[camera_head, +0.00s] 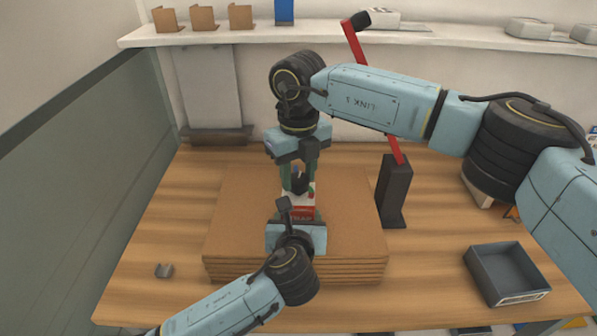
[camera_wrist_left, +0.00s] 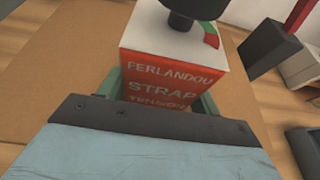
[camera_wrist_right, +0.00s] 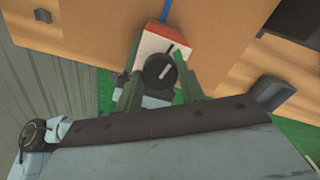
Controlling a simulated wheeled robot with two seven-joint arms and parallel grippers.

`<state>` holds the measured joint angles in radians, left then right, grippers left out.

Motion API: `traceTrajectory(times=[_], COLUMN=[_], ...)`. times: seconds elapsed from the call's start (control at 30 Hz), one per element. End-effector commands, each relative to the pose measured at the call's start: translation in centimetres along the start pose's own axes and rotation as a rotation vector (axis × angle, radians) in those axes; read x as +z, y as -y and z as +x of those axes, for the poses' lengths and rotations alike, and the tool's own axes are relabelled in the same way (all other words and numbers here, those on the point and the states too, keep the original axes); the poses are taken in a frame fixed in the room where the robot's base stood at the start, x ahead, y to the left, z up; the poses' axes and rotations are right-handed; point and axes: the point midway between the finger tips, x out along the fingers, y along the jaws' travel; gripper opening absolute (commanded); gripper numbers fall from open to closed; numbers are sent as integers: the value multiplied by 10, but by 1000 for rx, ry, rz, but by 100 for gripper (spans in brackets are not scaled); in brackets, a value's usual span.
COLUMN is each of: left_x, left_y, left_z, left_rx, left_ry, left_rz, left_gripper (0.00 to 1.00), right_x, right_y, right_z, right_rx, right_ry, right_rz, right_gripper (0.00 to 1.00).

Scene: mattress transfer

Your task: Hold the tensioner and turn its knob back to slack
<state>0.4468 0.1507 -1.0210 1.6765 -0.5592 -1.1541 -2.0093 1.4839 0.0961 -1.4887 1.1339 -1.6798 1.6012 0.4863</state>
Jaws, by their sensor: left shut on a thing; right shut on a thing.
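The strap tensioner (camera_head: 302,211) is a small red box with a white top and white lettering, standing on the cardboard stack. My left gripper (camera_head: 297,222) is shut on its body; in the left wrist view the tensioner (camera_wrist_left: 165,80) sits between the green fingers. A black round knob (camera_wrist_right: 160,71) with a white pointer line is on top. A red and green mark (camera_wrist_left: 211,34) lies beside it on the top. My right gripper (camera_wrist_right: 160,80) comes from above, shut on the knob with a finger at each side. The head view mostly hides the knob.
The cardboard stack (camera_head: 240,215) lies mid-table; a blue strap (camera_wrist_right: 165,10) runs over it. A red-armed post with a dark base (camera_head: 394,190) stands right of it. A dark open tray (camera_head: 506,272) is front right; a small grey piece (camera_head: 164,270) is front left.

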Motion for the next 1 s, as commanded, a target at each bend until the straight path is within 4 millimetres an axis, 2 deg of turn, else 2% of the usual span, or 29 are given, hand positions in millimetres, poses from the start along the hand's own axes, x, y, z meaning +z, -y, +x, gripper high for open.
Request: traceTrajectory(times=[0.37, 1.0], left_x=[3, 2], left_y=[0, 0], left_z=[0, 0], left_rx=[-1, -2], left_ry=[6, 5], left_rz=[-1, -1], left_gripper=[15, 15], right_x=[0, 1], right_y=[1, 1], right_z=[0, -1], right_rx=[-2, -1], right_ry=[1, 3], right_rz=[-169, -765], right_gripper=[16, 16])
